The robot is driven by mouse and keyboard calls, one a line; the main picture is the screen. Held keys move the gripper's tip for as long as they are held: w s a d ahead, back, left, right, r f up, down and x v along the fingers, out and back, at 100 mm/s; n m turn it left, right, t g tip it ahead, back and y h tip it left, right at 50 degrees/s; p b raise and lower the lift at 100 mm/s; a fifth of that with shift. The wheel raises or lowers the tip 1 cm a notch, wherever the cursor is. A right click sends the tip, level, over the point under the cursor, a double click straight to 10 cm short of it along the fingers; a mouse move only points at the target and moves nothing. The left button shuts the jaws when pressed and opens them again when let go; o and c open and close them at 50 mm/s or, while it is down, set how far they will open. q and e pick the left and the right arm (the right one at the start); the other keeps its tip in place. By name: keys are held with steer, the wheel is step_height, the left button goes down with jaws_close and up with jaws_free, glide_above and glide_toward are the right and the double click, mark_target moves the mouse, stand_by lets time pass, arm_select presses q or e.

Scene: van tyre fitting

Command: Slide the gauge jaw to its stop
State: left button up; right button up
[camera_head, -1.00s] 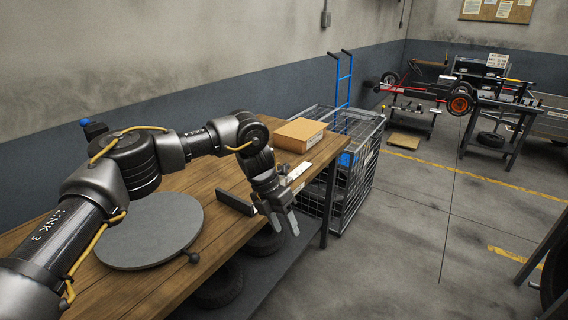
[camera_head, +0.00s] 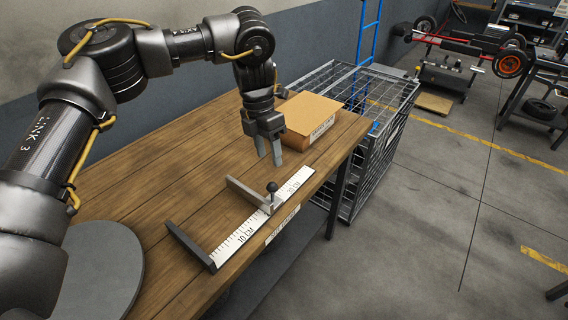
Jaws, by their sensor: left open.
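The gauge lies on the wooden workbench (camera_head: 190,165) along its front edge. Its white scale (camera_head: 236,241) carries the marks 10 CM and 30 CM. A fixed dark jaw (camera_head: 190,246) stands at the near left end. The sliding jaw (camera_head: 246,194) sits partway along the scale, with a black round knob (camera_head: 271,187) on top. My left gripper (camera_head: 270,163) is open and empty, fingers pointing down. It is above the bench, behind the knob in the picture and apart from it. My right gripper is out of view.
A cardboard box (camera_head: 311,118) stands close to the right of my left gripper. A round grey disc (camera_head: 95,270) lies at the near left of the bench. A wire cage (camera_head: 375,105) stands beyond the bench's right end. Bare bench lies behind the gauge.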

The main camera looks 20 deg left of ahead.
arm_select(q)
steer(key=p, duration=0.1)
glide_above(272, 188)
steer(key=f, duration=0.1)
steer(key=a+f, duration=0.1)
steer(key=f, duration=0.1)
steer(key=shift+f, duration=0.2)
steer(key=f, duration=0.1)
steer(key=w+f, duration=0.1)
steer(key=f, duration=0.1)
steer(key=w+f+p, duration=0.1)
steer(key=shift+w+d+f, duration=0.1)
steer(key=shift+d+f, duration=0.1)
steer(key=shift+d, duration=0.05)
steer(key=shift+s+a+f, duration=0.1)
steer(key=shift+s+f, duration=0.3)
steer(key=shift+f, duration=0.25)
steer(key=shift+s+f, duration=0.1)
steer(key=shift+s, duration=0.15)
steer(key=shift+w+d+f, duration=0.25)
steer(key=shift+d+f, duration=0.05)
steer(key=shift+s+a+r, duration=0.1)
steer(key=shift+s+a, duration=0.05)
steer(key=c, duration=0.5)
jaws_close()
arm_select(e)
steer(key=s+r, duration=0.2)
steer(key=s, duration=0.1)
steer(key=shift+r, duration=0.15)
